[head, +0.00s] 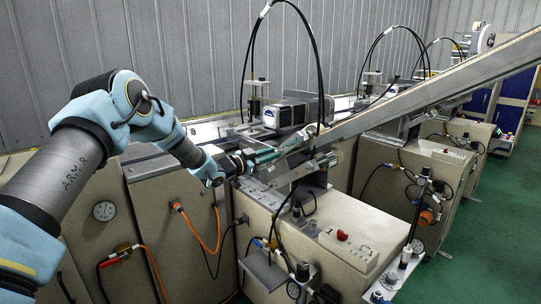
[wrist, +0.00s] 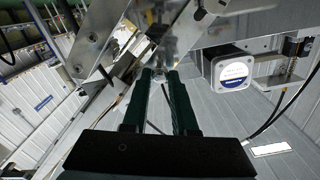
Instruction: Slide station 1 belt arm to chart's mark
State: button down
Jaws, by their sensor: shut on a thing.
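The belt arm (head: 440,92) is a long sloping metal beam. It runs from the upper right down to the first machine, the nearest one. My gripper (head: 277,153) is at its lower end, with green fingers reaching in from the left. In the wrist view, my gripper's dark green fingers (wrist: 158,76) are close together on a small bright metal part by the metal brackets (wrist: 130,40). The fingers hide most of that part, and I cannot tell how it joins the belt arm. I cannot make out a chart or its mark in either view.
A motor unit (head: 285,114) and looping black cables stand just behind my gripper. The beige cabinet (head: 345,235) with a red button is below. Air fittings and hoses (head: 300,270) stick out in front. The green floor (head: 480,230) is clear at the right.

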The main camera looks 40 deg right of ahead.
jog(key=shift+s, duration=0.1)
jog(key=shift+s+r+b, duration=0.65)
jog(key=shift+s+r, duration=0.15)
jog(key=shift+s, duration=0.05)
jog(key=c, duration=0.7)
grip_release()
jog(key=shift+a, duration=0.1)
jog(key=a+b, duration=0.4)
jog(key=a, duration=0.6)
jog(key=shift+w+a, duration=0.3)
jog(key=shift+a, duration=0.1)
